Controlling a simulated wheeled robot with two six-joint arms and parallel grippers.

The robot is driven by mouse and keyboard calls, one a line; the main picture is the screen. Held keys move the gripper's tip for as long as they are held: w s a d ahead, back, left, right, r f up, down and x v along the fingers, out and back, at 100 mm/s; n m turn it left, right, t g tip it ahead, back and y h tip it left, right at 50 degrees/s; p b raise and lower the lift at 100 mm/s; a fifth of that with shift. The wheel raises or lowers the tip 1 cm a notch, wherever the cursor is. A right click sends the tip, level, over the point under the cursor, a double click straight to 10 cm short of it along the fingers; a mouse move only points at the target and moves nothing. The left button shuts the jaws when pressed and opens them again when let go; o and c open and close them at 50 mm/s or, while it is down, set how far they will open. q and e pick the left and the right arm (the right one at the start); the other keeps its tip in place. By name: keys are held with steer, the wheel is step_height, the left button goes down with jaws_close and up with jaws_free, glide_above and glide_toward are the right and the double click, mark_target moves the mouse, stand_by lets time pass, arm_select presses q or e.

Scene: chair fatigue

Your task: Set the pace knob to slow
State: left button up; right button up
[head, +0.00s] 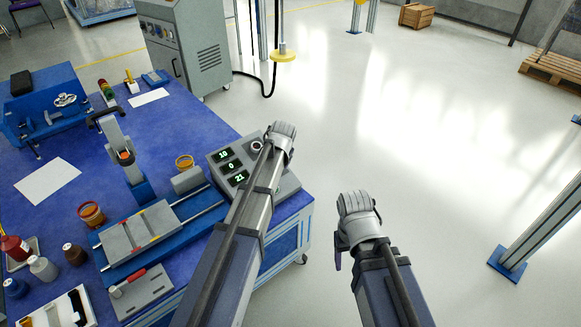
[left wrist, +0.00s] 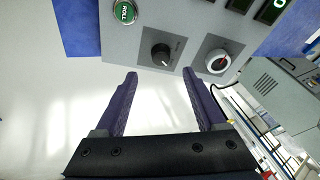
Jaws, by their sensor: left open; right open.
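The grey control box (head: 222,157) with green-lit displays sits at the blue table's right end; my left arm covers part of it. The left wrist view shows its panel (left wrist: 140,38) with a black knob (left wrist: 161,54), a white-rimmed knob with a red mark (left wrist: 217,62) and a green button (left wrist: 124,12). The knob labels are too small to read, so I cannot tell which sets the pace. My left gripper (left wrist: 160,74) is open, its fingertips just short of the black knob, one to each side. My right gripper (head: 338,261) is open and mostly hidden, over the floor right of the table.
Left of the box are a blue slide fixture (head: 150,240), an orange-filled jar (head: 91,213) and several bottles. A grey cabinet (head: 185,45) stands behind the table. The floor (head: 420,130) to the right is clear up to a blue-footed post (head: 510,262).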

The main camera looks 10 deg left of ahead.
arm_select(q)
steer(key=b+x, duration=0.6)
steer(key=x, duration=0.2)
steer(key=shift+w+b, duration=0.2)
steer(key=shift+b, duration=0.15)
steer(key=shift+r, duration=0.1)
jaws_close()
stand_by(0.4)
